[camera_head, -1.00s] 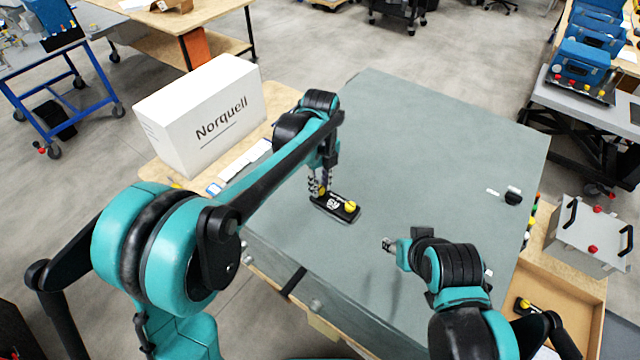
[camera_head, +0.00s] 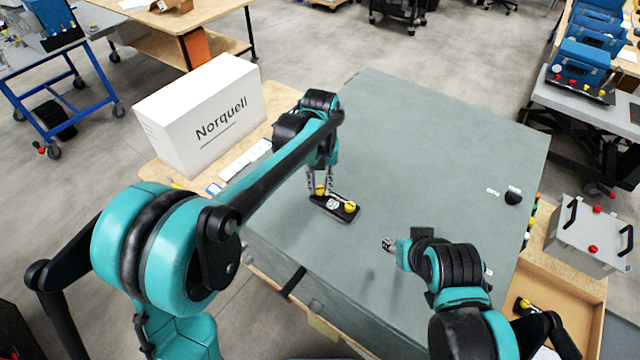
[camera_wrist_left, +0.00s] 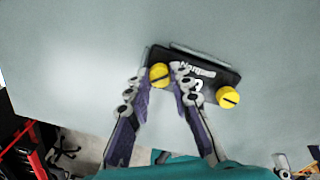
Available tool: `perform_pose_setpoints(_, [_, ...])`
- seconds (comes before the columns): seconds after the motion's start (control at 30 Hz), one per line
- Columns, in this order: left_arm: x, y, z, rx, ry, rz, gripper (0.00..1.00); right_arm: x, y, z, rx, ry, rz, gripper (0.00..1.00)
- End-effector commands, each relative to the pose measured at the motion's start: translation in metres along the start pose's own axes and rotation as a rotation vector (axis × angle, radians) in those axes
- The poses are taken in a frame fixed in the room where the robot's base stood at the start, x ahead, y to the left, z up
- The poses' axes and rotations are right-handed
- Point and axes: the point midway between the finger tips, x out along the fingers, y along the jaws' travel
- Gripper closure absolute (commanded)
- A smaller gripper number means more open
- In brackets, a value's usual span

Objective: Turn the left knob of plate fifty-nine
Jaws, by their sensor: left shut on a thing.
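The black plate (camera_head: 340,211) with white markings lies on the grey-green top of a large case. It has a yellow knob at each end. Its left knob (camera_head: 320,190) sits between the fingers of my left gripper (camera_head: 321,187), which points down from above. In the left wrist view the fingers (camera_wrist_left: 160,88) are shut on the left knob (camera_wrist_left: 159,75), which shows a dark slot. The right knob (camera_head: 350,206) stands free; it also shows in the wrist view (camera_wrist_left: 228,97). The plate's number is not readable. My right gripper (camera_head: 389,245) hangs over the case, away from the plate; its jaw state is unclear.
A white Norquell box (camera_head: 205,115) stands on the wooden table at the left. A small black knob (camera_head: 513,197) sits near the case's right edge. A cardboard box (camera_head: 560,290) and a grey panel with handles (camera_head: 590,235) are at the right. The far case top is clear.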

Motion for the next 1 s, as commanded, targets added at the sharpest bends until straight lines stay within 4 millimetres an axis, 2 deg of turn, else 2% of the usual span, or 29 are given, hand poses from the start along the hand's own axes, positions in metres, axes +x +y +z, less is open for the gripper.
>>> perform_pose_setpoints(0.63, [-0.0010, 0.0001, 0.0001, 0.047, 0.000, 0.000, 1.00, -0.0002, 0.0000, -0.0002, 0.000, 0.000, 0.000, 0.57])
perform_pose_setpoints(0.67, [-0.0010, 0.0001, 0.0001, 0.047, 0.000, 0.000, 0.71, -0.0003, 0.0000, -0.0002, 0.000, 0.000, 0.000, 0.57])
perform_pose_setpoints(0.7, [-0.0009, 0.0001, 0.0001, 0.047, 0.000, 0.000, 0.61, -0.0003, 0.0000, -0.0002, 0.000, 0.000, 0.000, 0.57])
perform_pose_setpoints(0.73, [-0.0009, 0.0001, 0.0001, 0.047, 0.000, 0.000, 0.57, -0.0002, 0.0000, -0.0002, 0.000, 0.000, 0.000, 0.57])
perform_pose_setpoints(1.0, [-0.0007, 0.0001, 0.0000, 0.046, 0.000, 0.000, 0.57, -0.0001, 0.0000, -0.0001, 0.000, 0.000, 0.000, 0.57])
